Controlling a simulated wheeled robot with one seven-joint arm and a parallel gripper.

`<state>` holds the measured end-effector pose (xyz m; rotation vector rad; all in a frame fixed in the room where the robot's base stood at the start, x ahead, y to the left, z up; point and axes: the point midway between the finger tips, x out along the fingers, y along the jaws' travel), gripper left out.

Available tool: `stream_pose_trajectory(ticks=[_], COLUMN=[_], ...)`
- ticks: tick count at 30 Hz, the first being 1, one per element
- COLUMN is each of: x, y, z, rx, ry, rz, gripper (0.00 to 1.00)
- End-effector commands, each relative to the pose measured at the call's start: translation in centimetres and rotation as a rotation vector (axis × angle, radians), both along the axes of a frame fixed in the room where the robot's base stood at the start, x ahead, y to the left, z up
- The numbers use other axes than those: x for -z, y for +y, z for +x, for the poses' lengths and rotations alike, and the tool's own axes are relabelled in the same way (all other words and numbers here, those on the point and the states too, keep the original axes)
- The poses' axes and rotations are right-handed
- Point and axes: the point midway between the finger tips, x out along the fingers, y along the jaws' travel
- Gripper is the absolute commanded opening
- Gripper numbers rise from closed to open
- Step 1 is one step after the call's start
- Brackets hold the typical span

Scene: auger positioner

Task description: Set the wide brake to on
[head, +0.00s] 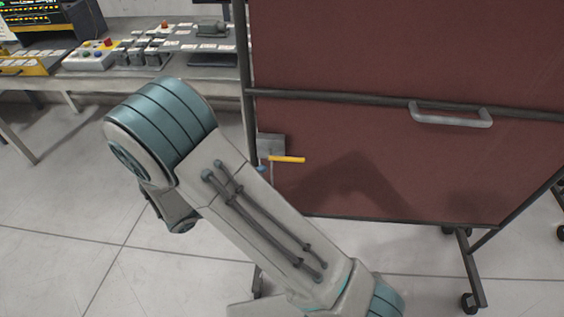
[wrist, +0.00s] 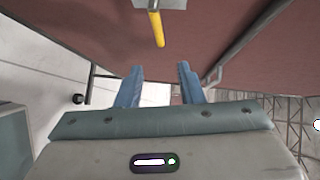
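A yellow lever (head: 287,159) sticks out to the right from a grey plate (head: 271,144) at the left edge of a dark red panel (head: 400,60). I take it to be the brake; no label is readable. In the wrist view the lever (wrist: 156,28) hangs from the plate (wrist: 160,4) at the top centre. My gripper (wrist: 160,70) is open and empty, its two blue fingers apart and pointing toward the panel. The lever lies beyond the fingertips, roughly in line with the gap, not between them. In the head view my arm hides most of the gripper.
The panel stands on a wheeled frame (head: 471,265) and carries a grey handle (head: 452,116) on the right. A bench (head: 120,85) with control boxes stands at the back left. The floor (head: 60,220) at the left is clear.

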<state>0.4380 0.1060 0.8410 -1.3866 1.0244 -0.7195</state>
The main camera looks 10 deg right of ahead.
Motion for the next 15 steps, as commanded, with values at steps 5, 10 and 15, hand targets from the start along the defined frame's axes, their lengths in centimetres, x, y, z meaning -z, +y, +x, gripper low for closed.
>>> stream_pose_trajectory(ticks=[5, 10, 15], x=[0.4, 0.8, 1.3], y=[-0.2, -2.6, -5.9], z=[0.5, 1.6, 3.2], rx=[-0.028, -0.025, -0.024], ry=[0.029, 0.028, 0.028], rz=[-0.038, -0.036, -0.034], gripper=[0.34, 0.34, 0.34])
